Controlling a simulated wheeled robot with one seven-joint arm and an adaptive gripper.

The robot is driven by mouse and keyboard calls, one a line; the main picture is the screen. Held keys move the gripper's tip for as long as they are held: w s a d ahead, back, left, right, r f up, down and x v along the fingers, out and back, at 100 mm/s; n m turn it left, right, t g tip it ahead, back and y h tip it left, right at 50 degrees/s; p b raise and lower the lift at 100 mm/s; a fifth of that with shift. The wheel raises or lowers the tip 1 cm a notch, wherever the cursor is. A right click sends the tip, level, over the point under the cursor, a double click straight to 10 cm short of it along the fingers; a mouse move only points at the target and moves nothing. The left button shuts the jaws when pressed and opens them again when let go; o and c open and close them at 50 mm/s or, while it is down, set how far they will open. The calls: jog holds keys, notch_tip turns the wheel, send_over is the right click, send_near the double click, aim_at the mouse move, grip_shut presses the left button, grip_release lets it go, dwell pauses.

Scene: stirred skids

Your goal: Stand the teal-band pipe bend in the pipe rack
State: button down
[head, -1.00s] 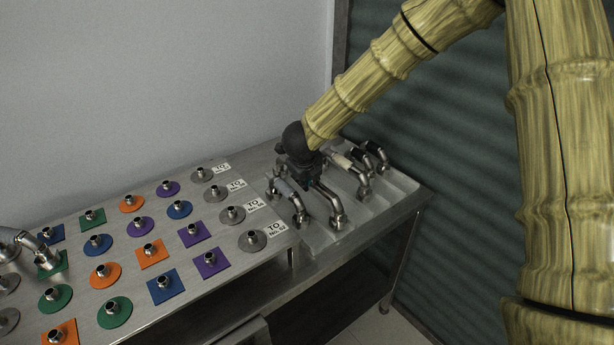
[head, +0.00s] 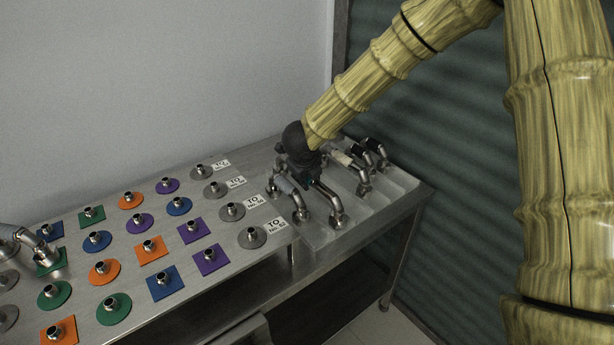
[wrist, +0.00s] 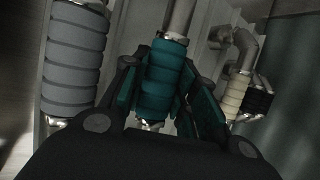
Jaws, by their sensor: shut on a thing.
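The teal-band pipe bend (wrist: 163,73) is between the fingers of my gripper (wrist: 170,97) in the wrist view, which is shut on its teal band. In the head view its bare metal bend (head: 332,203) sticks out towards the front of the ribbed tray (head: 375,210), below my gripper (head: 312,178). Most of its band is hidden there by the gripper. I cannot tell whether the bend is clear of the tray. The pipe rack is the plate with several short upright stubs on coloured and grey pads (head: 150,250), left of the tray.
A grey-band bend (head: 290,187) lies close on the left of my gripper, also in the wrist view (wrist: 72,60). A cream-band bend (head: 343,159) and a black-band bend (head: 374,146) lie to the right. Another bend (head: 35,243) stands on a stub at far left.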

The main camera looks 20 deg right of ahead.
jog(key=c, duration=1)
grip_release()
jog(key=shift+c, duration=0.2)
jog(key=shift+f, duration=0.1)
jog(key=v, duration=1.2)
